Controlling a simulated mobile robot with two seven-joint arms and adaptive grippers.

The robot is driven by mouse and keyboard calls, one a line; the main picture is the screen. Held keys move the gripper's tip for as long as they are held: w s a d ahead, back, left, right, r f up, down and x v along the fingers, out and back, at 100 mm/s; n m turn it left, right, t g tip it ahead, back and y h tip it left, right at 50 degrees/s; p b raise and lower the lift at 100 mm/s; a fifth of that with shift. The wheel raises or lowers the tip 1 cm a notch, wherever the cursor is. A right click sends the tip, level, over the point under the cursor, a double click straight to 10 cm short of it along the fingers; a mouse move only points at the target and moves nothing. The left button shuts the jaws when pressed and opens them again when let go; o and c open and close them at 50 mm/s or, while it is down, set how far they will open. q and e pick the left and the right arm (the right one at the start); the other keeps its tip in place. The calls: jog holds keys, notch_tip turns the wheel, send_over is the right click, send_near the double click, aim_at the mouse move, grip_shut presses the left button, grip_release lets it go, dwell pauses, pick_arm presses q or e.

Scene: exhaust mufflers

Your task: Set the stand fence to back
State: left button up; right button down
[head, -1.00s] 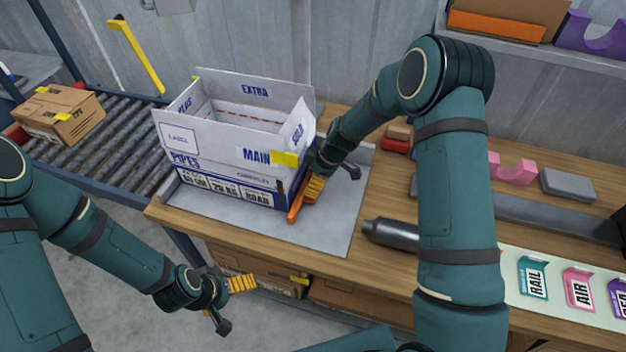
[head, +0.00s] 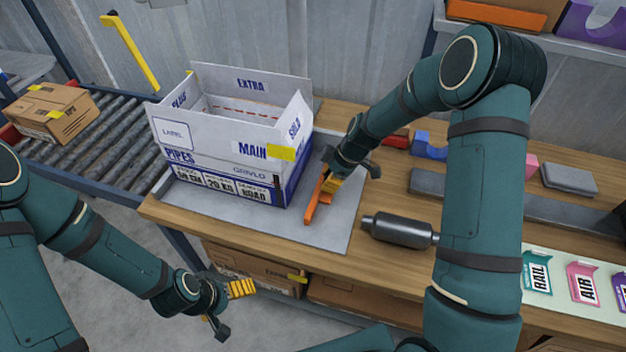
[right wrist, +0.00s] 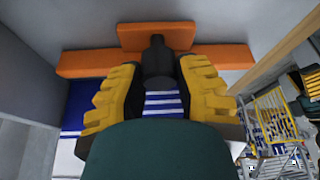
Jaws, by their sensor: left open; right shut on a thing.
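The orange fence (head: 315,201) stands on the grey stand plate (head: 335,232), a little right of the white carton (head: 225,170) with a gap between them. My right gripper (head: 329,184) is shut on the fence. In the right wrist view the yellow fingers (right wrist: 158,85) are on both sides of a dark knob, with the orange fence (right wrist: 90,62) crossing behind. The carton stands with raised flaps on the left part of the plate. My left gripper (head: 243,289) is open and empty in front of the bench, below its top.
A dark muffler (head: 400,231) lies on the bench right of the plate. Label cards (head: 537,272) lie at the front right. A roller conveyor (head: 95,140) with a brown box (head: 52,112) is at the left. Foam pieces and a grey block (head: 569,180) lie at the back right.

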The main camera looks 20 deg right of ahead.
jog(key=s+d, duration=0.1)
jog(key=d, duration=0.1)
jog(key=s+d+b, duration=0.2)
jog(key=s+d, duration=0.1)
jog(key=shift+d+f, duration=0.2)
jog(key=shift+d, duration=0.15)
jog(key=c, duration=0.6)
grip_release()
jog(key=shift+r, duration=0.1)
jog(key=shift+r, duration=0.2)
jog(key=v, duration=1.1)
jog(key=shift+r, duration=0.3)
jog(key=shift+d, duration=0.1)
